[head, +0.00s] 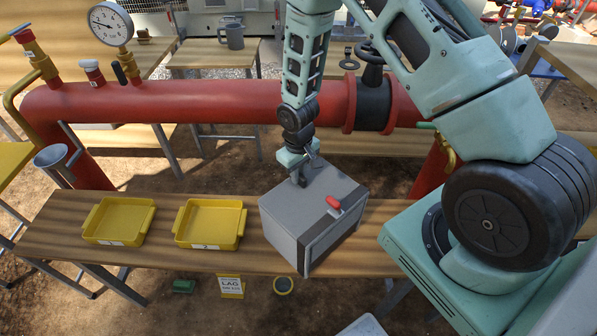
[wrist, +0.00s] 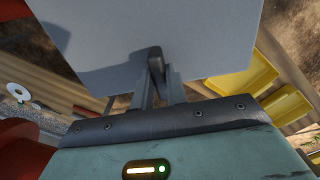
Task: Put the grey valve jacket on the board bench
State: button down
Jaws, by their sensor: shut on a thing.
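The grey valve jacket (head: 290,222) is a box with a dark strap and a red toggle on its top. It is in the middle of the head view, turned at an angle, over the board bench (head: 160,257). Its near lower corner reaches past the bench's front edge in the picture. I cannot tell whether it rests on the boards or hangs just above them. My gripper (head: 299,178) is shut on the jacket at its far edge. In the wrist view my gripper (wrist: 157,85) closes on a dark tab against the jacket's broad grey face (wrist: 110,40).
Two yellow trays (head: 87,237) (head: 238,240) stand on the bench left of the jacket. A red pipe (head: 220,88) with a dark valve (head: 374,100) and a gauge (head: 110,23) runs behind it. A small table (head: 190,58) holds a grey mug (head: 232,36).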

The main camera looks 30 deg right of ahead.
jog(key=shift+f, duration=0.1)
jog(key=c, duration=1.4)
grip_release()
notch_tip(320, 180, up, 12)
jog(key=b, duration=0.3)
jog(key=s+a+r+n, duration=0.2)
jog(key=s+a+r, duration=0.55)
jog(key=a, duration=0.25)
jog(key=s+a+r+n, duration=0.1)
jog(key=s+a+r, duration=0.2)
jog(key=s, duration=0.5)
jog(key=s+a+r+n, duration=0.2)
jog(key=s+a+r, duration=0.1)
jog(key=s, duration=0.5)
jog(key=shift+s+a+r+n+y, duration=0.15)
jog(key=shift+s+a+n+y, duration=0.15)
jog(key=shift+s, duration=0.1)
